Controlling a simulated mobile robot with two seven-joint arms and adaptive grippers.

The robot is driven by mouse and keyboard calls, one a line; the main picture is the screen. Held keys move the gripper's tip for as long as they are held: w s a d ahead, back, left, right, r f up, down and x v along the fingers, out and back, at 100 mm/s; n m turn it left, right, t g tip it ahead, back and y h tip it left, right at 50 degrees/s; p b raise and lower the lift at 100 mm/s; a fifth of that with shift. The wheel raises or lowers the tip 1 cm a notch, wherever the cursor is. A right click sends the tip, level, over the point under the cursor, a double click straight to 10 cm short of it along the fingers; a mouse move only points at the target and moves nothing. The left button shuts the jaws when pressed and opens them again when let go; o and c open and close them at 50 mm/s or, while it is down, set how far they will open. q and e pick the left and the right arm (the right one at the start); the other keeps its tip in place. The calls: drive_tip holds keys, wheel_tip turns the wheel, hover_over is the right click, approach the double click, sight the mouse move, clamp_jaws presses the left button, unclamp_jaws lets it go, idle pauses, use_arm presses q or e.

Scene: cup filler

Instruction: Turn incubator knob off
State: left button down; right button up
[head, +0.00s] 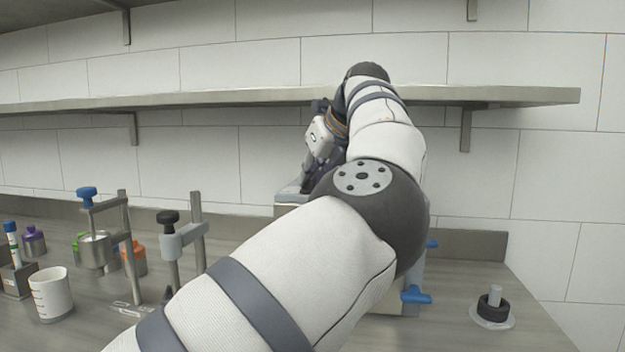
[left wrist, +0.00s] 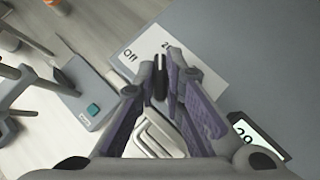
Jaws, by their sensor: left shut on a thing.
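The knob (left wrist: 160,78) is dark and narrow in the left wrist view, between the fingertips of my left gripper (left wrist: 161,72). The gripper is shut on it. A white label (left wrist: 140,66) with "Off" and a partly covered number starting with "2" lies just beyond the fingertips, on the grey incubator (left wrist: 265,50). A small display (left wrist: 243,132) is partly hidden by the gripper. In the head view my left arm covers most of the incubator, and the left gripper (head: 308,180) points down there. My right gripper is not in view.
Clamp stands (head: 187,240), a beaker (head: 52,296) and coloured-lid jars (head: 34,242) stand on the bench at left. Blue handles (head: 415,296) show right of my arm. A round black-ringed piece (head: 491,311) sits at right. A shelf (head: 500,95) runs above.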

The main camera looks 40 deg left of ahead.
use_arm(q)
drive_tip(key=shift+f+n+g, duration=0.15)
drive_tip(key=shift+n+g, duration=0.45)
drive_tip(key=shift+n, duration=0.1)
drive_tip(key=c, duration=1.7)
unclamp_jaws()
